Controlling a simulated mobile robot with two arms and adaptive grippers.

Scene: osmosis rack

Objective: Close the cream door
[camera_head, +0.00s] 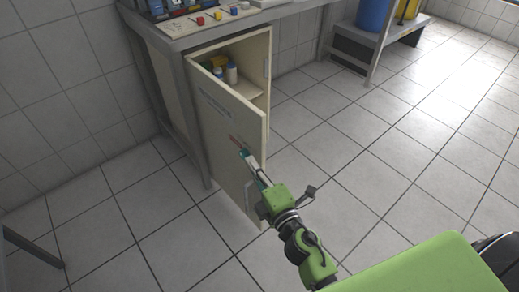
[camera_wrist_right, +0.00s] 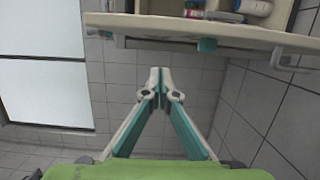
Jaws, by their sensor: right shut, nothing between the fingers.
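The cream door (camera_head: 225,120) of the cabinet under the bench stands partly open, with the gap to the interior showing above its top edge. In the right wrist view the door's edge (camera_wrist_right: 165,27) runs across the top, with a small teal piece on it. My right gripper (camera_head: 249,160) is in front of the door's outer face, near its right part. Its fingers are shut and empty, tips together in the right wrist view (camera_wrist_right: 159,74). I cannot tell whether they touch the door. My left gripper is not in view.
The cabinet (camera_head: 257,68) holds several bottles (camera_head: 231,73) on a shelf. The bench (camera_head: 180,41) carries small coloured items. A dark bar (camera_head: 32,248) lies at lower left. A low stand (camera_head: 377,42) with a blue drum (camera_head: 374,13) is at back right. The tiled floor on the right is clear.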

